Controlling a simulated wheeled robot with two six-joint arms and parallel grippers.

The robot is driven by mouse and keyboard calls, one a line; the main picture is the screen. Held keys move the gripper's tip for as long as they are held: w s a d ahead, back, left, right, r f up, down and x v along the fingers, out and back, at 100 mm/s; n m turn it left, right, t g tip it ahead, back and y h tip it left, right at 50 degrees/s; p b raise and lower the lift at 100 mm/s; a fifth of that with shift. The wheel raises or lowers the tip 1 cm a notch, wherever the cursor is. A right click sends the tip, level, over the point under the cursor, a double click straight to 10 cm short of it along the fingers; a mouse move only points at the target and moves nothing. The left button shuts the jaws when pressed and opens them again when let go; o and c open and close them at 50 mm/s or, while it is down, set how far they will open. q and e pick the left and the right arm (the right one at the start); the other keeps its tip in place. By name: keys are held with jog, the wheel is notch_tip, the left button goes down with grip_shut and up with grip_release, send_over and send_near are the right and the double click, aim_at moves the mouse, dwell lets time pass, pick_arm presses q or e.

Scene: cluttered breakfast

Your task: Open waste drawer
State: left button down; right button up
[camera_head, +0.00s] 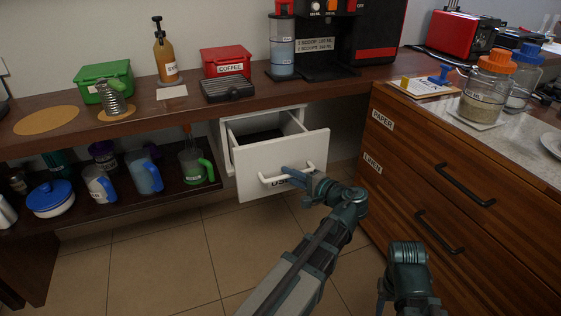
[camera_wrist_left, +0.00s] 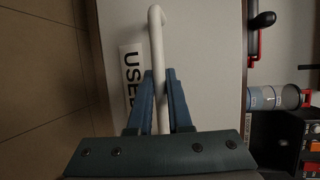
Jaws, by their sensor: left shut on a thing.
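The white waste drawer (camera_head: 256,163) under the counter stands partly pulled out, and its dark inside shows behind the front panel. Its front carries a partly covered label that reads "USED" in the left wrist view (camera_wrist_left: 132,75). My left gripper (camera_head: 291,174) is shut on the drawer's white bar handle (camera_head: 268,181). In the left wrist view, the blue fingers of the left gripper (camera_wrist_left: 160,85) sit on both sides of the handle (camera_wrist_left: 156,35). My right arm shows at the lower right of the head view, apart from the drawer; its fingertips cannot be made out.
A wooden cabinet (camera_head: 470,215) with dark handles stands right of the drawer. A low shelf (camera_head: 130,210) with mugs and a blue-lidded pot (camera_head: 50,199) is at left. The counter above holds a coffee machine (camera_head: 340,40) and boxes. The tiled floor (camera_head: 160,260) before the drawer is clear.

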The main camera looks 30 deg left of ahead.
pick_arm(q)
jog(key=s+d, duration=0.3)
jog(key=d, duration=0.1)
jog(key=shift+s+d, duration=0.2)
jog(key=shift+s, duration=0.2)
jog(key=c, duration=0.8)
grip_release()
jog(key=shift+c, duration=0.2)
